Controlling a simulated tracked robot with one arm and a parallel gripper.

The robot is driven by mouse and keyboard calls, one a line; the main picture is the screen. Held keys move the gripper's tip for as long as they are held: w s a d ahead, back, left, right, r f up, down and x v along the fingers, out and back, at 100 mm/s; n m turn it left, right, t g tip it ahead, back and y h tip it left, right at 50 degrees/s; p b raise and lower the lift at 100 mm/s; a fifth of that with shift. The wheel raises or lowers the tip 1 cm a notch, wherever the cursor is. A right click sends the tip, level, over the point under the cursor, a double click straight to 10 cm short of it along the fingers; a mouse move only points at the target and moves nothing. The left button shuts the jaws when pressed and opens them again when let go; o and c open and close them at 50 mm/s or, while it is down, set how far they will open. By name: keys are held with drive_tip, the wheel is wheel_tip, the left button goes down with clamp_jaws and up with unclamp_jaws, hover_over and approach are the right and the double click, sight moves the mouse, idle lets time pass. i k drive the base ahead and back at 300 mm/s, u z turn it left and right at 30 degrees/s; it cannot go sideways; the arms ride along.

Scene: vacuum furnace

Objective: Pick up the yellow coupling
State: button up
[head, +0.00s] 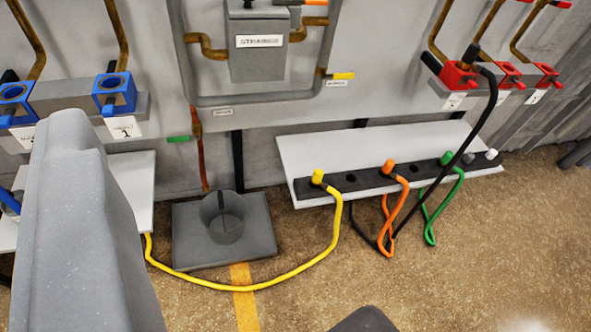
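The yellow coupling (318,177) stands upright at the left end of a black socket strip (350,181) on a pale shelf. A yellow hose (300,268) runs from it, droops over the floor and goes left under another pale shelf. A large grey part of my own body (75,235) fills the lower left, and a dark rounded part shows at the bottom edge. I cannot make out the fingertips of my gripper. Nothing is seen touching the coupling.
Right of it on the strip are an orange coupling (388,167), a green coupling (447,158) and pale plugs. A black hose (487,110) hangs from the red valves (457,76). A grey cup (222,216) stands on a grey plate. Floor in front is mostly clear.

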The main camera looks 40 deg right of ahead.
sight(318, 175)
drive_tip(key=u, duration=2.6)
drive_tip(key=k, duration=1.6)
drive_tip(key=z, duration=2.6)
